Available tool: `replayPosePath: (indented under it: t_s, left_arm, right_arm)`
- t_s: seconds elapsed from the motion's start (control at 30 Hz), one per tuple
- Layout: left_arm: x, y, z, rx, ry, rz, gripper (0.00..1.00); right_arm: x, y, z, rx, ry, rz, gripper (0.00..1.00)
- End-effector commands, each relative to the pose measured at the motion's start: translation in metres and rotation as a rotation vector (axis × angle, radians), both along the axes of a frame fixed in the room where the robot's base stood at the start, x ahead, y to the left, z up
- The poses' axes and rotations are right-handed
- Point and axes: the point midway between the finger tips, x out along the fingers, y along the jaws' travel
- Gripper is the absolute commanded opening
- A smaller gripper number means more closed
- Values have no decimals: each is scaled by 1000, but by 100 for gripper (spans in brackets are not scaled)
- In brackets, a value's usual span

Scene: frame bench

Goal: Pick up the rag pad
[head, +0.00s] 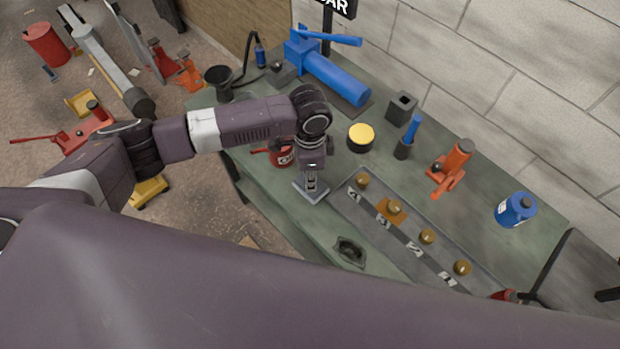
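A small flat grey square (301,191), which looks like the rag pad, lies on the green bench top (262,196) left of the long grey tray. My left gripper (311,188) points down right over this pad and covers its middle. The fingertips are at or just above the pad. I cannot tell whether they touch it, or whether they are open or shut on it. My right gripper is out of view.
A red can (283,157) stands close behind my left gripper. The long grey tray (375,238) with several brass knobs is to the right. A dark crumpled item (349,250) lies near the front edge. A yellow-topped tin (361,137) and blue vise (335,78) stand behind.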

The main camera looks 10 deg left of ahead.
Motion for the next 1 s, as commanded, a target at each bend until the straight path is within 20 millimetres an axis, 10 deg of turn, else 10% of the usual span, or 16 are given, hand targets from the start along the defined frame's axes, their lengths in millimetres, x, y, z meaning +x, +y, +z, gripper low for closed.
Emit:
replayPosePath:
  t_s: [0.7,1.0]
  left_arm:
    - [2,0,161,-2,-6,-1,0]
    - [1,0,191,0,-2,-1,0]
  right_arm:
    - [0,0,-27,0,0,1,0]
    - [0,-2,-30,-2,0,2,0]
